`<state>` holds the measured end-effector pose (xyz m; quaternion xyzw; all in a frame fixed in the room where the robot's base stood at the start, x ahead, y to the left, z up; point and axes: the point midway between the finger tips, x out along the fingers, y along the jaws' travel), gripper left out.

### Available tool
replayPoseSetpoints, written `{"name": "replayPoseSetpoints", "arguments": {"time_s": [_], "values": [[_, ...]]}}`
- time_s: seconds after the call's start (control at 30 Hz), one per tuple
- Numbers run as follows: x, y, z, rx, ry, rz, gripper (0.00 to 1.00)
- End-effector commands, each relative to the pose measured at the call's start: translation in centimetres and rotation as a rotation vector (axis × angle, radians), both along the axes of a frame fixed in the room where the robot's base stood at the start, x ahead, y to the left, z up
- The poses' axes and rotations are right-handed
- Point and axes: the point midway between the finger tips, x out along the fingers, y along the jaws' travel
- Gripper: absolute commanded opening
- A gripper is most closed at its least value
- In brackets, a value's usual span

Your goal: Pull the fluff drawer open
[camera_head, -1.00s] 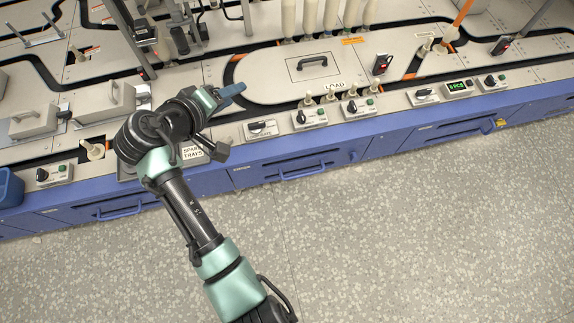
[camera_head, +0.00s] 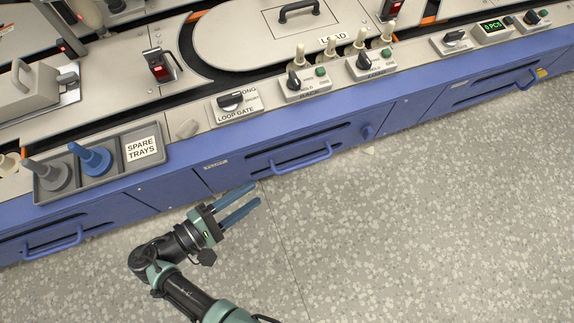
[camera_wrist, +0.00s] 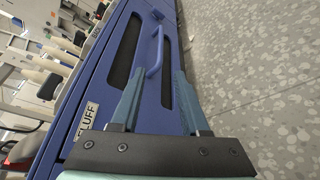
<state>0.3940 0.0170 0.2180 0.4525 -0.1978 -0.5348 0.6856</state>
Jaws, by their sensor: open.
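The fluff drawer (camera_head: 250,172) is a blue front panel with dark slots, and it looks flush with the cabinet. Its white label reads FLUFF in the wrist view (camera_wrist: 88,120); in the head view the label is too small to read. The blue bar handle (camera_head: 302,161) also shows in the wrist view (camera_wrist: 155,52). My gripper (camera_head: 256,194) is open and empty, in front of the drawer and left of the handle in the head view. In the wrist view the handle lies just beyond and between the blue fingertips (camera_wrist: 158,76); I see no contact.
A grey spare trays holder (camera_head: 110,181) with a grey and a blue bobbin tray sits on the counter edge. Knob panels (camera_head: 237,104) line the counter above. Another drawer handle (camera_head: 55,243) is at lower left. The speckled floor in front is clear.

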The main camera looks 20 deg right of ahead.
Motion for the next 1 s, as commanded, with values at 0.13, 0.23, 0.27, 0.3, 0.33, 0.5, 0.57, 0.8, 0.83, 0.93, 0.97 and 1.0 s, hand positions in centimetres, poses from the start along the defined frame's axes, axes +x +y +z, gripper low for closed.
{"name": "replayPoseSetpoints", "arguments": {"time_s": [0.13, 0.23, 0.27, 0.3, 0.33, 0.5, 0.57, 0.8, 0.83, 0.93, 0.97, 1.0], "values": [[0.3, -1.2, -0.5, -0.003, 0.004, -0.003, 0.45], [0.8, -2.8, -1.0, -0.002, 0.003, -0.007, 0.45], [1.0, -3.3, -1.3, 0.0, 0.002, -0.006, 0.45], [1.3, -4.1, -1.5, -0.001, 0.002, -0.007, 0.45], [1.5, -4.8, -1.6, -0.001, 0.002, -0.008, 0.45], [2.8, -8.0, -2.4, 0.0, 0.0, -0.006, 0.45], [3.2, -8.9, -2.6, 0.0, 0.001, -0.005, 0.45], [4.3, -11.4, -2.9, -0.001, 0.001, -0.002, 0.45], [4.3, -11.5, -2.9, -0.001, 0.001, -0.002, 0.45], [4.5, -11.7, -2.8, 0.0, 0.001, 0.0, 0.45], [4.5, -11.8, -2.8, -0.001, 0.002, 0.0, 0.45], [4.5, -11.8, -2.7, -0.001, 0.002, 0.0, 0.45]]}}
